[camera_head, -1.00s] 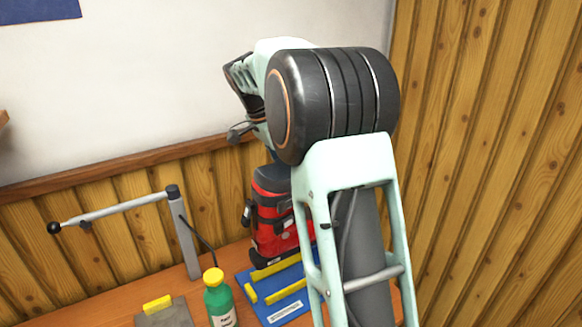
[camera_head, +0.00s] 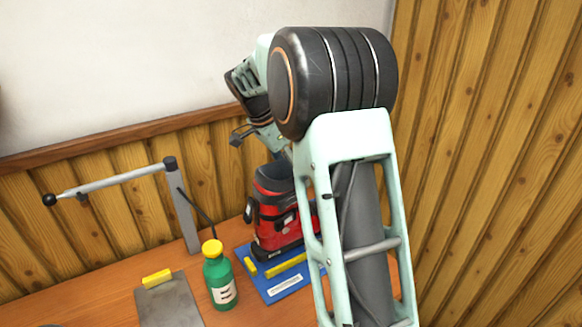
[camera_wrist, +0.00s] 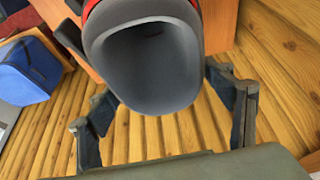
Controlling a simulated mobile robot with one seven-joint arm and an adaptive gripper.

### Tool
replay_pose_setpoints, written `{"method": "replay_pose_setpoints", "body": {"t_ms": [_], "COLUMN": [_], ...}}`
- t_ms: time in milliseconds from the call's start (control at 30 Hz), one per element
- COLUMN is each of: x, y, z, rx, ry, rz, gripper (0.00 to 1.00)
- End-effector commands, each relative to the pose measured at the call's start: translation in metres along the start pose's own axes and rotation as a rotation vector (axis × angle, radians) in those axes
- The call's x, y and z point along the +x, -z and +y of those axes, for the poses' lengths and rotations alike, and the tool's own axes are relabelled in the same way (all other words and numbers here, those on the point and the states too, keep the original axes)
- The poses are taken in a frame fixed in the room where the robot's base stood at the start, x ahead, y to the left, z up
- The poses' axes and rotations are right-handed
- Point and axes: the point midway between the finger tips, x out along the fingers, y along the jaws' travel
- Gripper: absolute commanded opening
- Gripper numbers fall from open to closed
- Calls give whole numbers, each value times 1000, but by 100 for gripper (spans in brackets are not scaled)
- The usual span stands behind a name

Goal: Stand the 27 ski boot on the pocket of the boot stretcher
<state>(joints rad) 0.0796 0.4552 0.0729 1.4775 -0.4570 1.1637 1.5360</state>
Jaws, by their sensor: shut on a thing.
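The red and black ski boot (camera_head: 283,218) stands upright over the blue plate of the boot stretcher (camera_head: 285,292), its sole within the yellow strips (camera_head: 287,265). The sole looks down on the plate, but the contact at the back is hidden. In the wrist view the boot's grey open cuff (camera_wrist: 150,62) fills the top middle. My gripper (camera_wrist: 163,108) is shut on the boot, its fingers on either side of the cuff. In the head view the gripper is above the boot, mostly hidden by my arm. I cannot read the boot's size.
A green bottle with a yellow cap (camera_head: 219,278) stands just left of the blue plate. A grey plate with a yellow block (camera_head: 172,300) lies further left. Behind them stands a grey post with a lever arm (camera_head: 183,212). Wood-panelled walls close the back and right.

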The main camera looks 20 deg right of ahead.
Motion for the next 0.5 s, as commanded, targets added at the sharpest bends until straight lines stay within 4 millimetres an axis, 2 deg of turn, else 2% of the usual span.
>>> {"method": "replay_pose_setpoints", "body": {"t_ms": [200, 500], "x": [18, 33], "y": [-7, -13], "z": [-1, -1], "rx": [1, 1], "ry": [4, 4], "rz": [2, 2], "gripper": [17, 17]}}
